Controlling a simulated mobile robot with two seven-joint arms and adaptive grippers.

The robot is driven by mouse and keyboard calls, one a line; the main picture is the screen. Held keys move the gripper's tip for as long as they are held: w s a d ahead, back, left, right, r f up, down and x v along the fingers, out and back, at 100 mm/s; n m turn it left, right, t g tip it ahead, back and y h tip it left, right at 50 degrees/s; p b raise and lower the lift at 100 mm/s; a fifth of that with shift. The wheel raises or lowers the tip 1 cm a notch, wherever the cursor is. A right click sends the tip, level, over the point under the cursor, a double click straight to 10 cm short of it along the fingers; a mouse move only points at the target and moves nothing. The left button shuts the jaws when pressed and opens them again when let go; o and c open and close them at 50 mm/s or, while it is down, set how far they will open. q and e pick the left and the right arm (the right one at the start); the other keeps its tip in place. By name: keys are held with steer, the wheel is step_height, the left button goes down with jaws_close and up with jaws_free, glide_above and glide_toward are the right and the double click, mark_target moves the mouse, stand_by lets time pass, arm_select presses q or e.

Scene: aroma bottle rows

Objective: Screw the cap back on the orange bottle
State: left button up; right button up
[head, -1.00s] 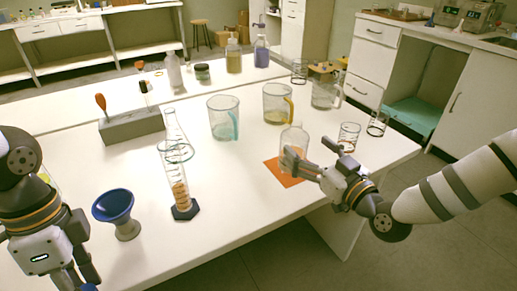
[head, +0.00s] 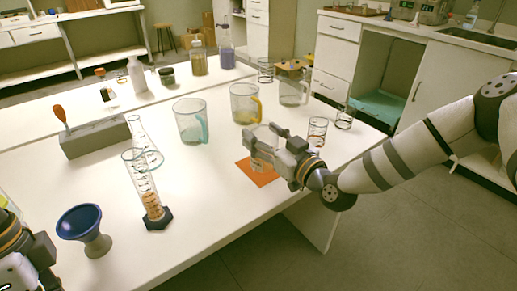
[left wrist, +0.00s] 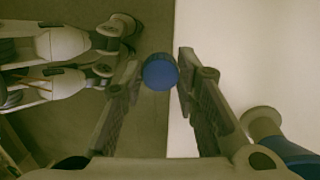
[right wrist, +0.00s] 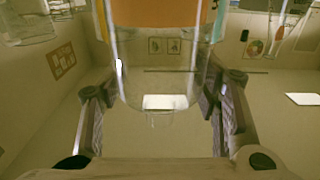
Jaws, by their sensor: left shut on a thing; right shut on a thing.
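A clear glass bottle (head: 262,140) is in my right gripper (head: 262,138), above the orange mat (head: 262,179); the fingers hide much of it. In the right wrist view the bottle (right wrist: 150,75) sits between the fingers (right wrist: 158,95), with orange showing toward the top of that picture. A round blue cap (left wrist: 160,72) is between the fingertips of my left gripper (left wrist: 157,80) in the left wrist view. In the head view only part of my left arm shows at the lower left; its fingertips are out of frame. No cap shows on the held bottle.
A blue funnel-shaped cup (head: 84,228), a graduated cylinder (head: 148,195) and a flask (head: 143,142) stand on the left. Two handled beakers (head: 191,122) (head: 244,104) stand behind the mat. Small glasses (head: 317,131) stand to its right. The front middle of the white table is clear.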

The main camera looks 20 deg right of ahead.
mark_target(264, 120)
steer(key=shift+r, duration=0.15)
